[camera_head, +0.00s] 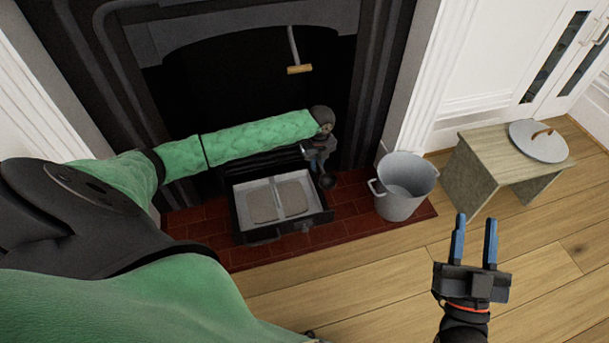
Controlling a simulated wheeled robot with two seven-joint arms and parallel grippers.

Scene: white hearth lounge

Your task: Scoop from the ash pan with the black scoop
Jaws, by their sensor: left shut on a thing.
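The ash pan (325,218) is a dark open drawer on the red brick hearth, with a pale inside split by a divider. A patch of grey-brown ash (263,202) lies on each side of the divider. My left gripper (320,165) is at the pan's back right corner, shut on the black scoop (328,182). The scoop's small dark bowl hangs by the pan's right edge; its handle is mostly hidden by the gripper. I cannot tell whether the scoop touches the pan. My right gripper (475,220) is open and empty above the wood floor at the right.
A grey metal bucket (404,187) stands right of the pan on the hearth. A wooden stool (482,162) bears a round grey lid (539,141) with a wooden handle. A wooden-ended tool (300,69) hangs in the dark fireplace. The floor in front is clear.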

